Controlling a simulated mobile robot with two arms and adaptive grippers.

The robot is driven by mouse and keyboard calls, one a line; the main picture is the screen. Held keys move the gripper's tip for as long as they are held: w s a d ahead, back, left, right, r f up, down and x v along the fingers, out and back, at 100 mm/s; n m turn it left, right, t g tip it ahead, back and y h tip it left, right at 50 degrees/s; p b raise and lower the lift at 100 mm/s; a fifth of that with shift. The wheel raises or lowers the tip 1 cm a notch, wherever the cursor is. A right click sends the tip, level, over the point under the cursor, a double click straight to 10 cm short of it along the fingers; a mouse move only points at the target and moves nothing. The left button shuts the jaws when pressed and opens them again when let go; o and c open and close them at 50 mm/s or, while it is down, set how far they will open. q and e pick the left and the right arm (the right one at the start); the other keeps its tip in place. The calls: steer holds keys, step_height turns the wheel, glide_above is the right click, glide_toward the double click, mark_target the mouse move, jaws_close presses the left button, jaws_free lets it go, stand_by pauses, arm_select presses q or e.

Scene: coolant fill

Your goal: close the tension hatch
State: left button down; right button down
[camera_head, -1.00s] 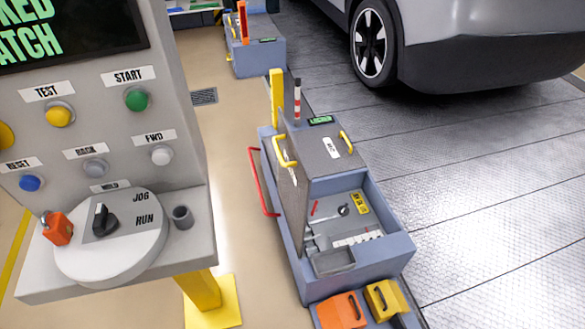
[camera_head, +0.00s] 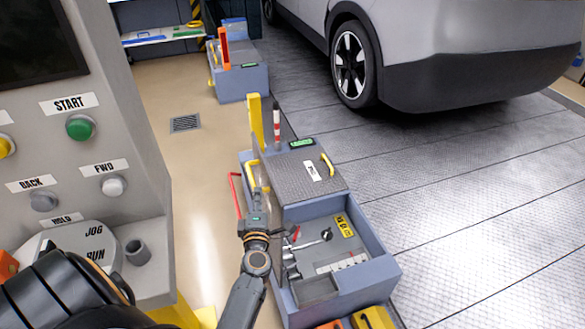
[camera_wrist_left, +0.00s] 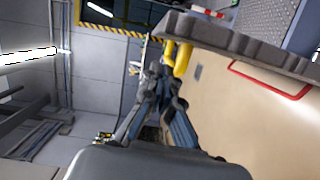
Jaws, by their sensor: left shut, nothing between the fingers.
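The tension hatch (camera_head: 275,228) is a dark panel standing open, upright along the left side of the blue-grey floor box (camera_head: 372,247). Its yellow handle (camera_head: 251,170) is on the panel's outer left face. My left gripper (camera_head: 259,190) is shut and empty, beside that face just below the handle, and hides part of the panel. In the left wrist view the gripper's fingers (camera_wrist_left: 163,84) point at the yellow handle (camera_wrist_left: 180,60), close to it; I cannot tell whether they touch. The hatch's grey edge (camera_wrist_left: 245,45) runs above right. My right gripper is not in view.
The box's second lid (camera_head: 300,172) is shut, with a yellow handle. The open bay holds a small lever (camera_head: 326,235). A red rail (camera_head: 236,195) runs left of the box. A control console (camera_head: 140,170) stands at the left. A car (camera_head: 450,50) is behind right.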

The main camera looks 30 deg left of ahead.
arm_select(q)
steer(key=x, duration=1)
steer(key=shift+a+r+n+b, duration=0.15)
steer(key=shift+r+n+b, duration=0.15)
steer(key=shift+r, duration=0.2)
steer(key=shift+w, duration=0.15)
